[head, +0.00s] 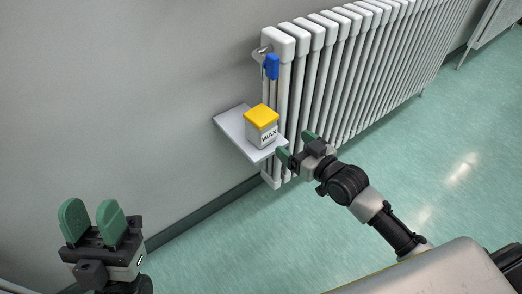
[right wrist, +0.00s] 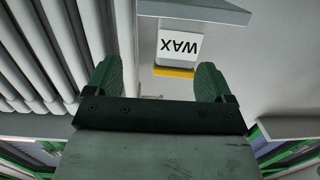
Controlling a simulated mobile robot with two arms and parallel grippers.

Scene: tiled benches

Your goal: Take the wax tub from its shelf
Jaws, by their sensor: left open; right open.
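The wax tub (head: 263,129) is a white box with a yellow lid and the word WAX on its front. It stands upright on a small grey wall shelf (head: 232,125). My right gripper (head: 294,145) is open and empty, just right of the shelf's front edge, apart from the tub. In the right wrist view the tub (right wrist: 179,48) appears upside down beyond and between the open fingers (right wrist: 160,82), under the shelf's edge (right wrist: 205,10). My left gripper (head: 90,222) is open and empty at the lower left, far from the shelf.
A white radiator (head: 340,70) stands right beside the shelf, close to my right gripper. A blue-capped valve or handle (head: 272,67) is at its near end, above the tub. The grey wall is behind the shelf. The green floor (head: 440,150) at the right is clear.

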